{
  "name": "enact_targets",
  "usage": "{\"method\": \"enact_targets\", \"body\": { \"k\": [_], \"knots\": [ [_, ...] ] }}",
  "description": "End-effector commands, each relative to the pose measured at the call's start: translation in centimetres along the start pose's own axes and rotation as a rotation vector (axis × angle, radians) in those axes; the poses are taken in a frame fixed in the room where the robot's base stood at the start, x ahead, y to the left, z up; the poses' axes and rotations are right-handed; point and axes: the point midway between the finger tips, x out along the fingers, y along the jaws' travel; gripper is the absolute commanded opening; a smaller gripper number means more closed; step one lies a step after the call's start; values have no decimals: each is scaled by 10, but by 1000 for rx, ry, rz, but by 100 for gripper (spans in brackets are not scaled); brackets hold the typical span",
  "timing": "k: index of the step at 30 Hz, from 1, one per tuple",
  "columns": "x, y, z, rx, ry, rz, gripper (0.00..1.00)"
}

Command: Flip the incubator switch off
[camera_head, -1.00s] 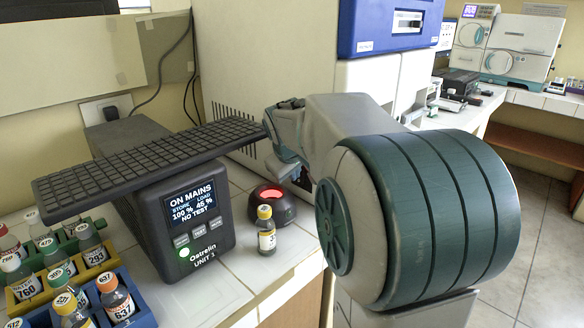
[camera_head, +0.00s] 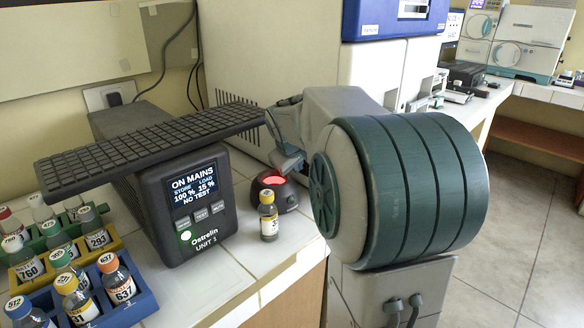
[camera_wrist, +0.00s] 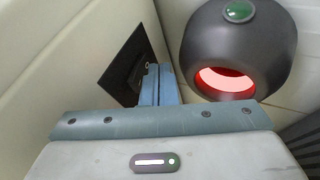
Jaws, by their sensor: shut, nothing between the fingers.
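The large cream cabinet (camera_head: 270,50), which looks like the incubator, stands behind my arm; its cream side also shows in the wrist view (camera_wrist: 60,60). A black panel (camera_wrist: 122,68), seemingly the switch plate, is set in that side. My gripper (camera_wrist: 153,68) is shut and empty, its blue-grey fingertips at the panel's right edge. I cannot tell whether they touch it, and the switch position does not show. In the head view my gripper (camera_head: 291,163) is beside the cabinet, partly hidden by my arm.
A dark round device with a red glowing opening (camera_head: 272,180) stands close to my gripper. A small capped vial (camera_head: 268,222) is in front of it. A power unit (camera_head: 200,215) reading ON MAINS and bottle racks (camera_head: 140,300) are at left.

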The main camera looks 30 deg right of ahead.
Motion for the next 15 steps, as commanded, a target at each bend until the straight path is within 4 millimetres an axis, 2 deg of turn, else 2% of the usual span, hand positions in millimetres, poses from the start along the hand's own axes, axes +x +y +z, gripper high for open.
{"method": "enact_targets", "body": {
  "k": [15],
  "knots": [
    [-14,8,-7,1,0,0,0]
  ]
}}
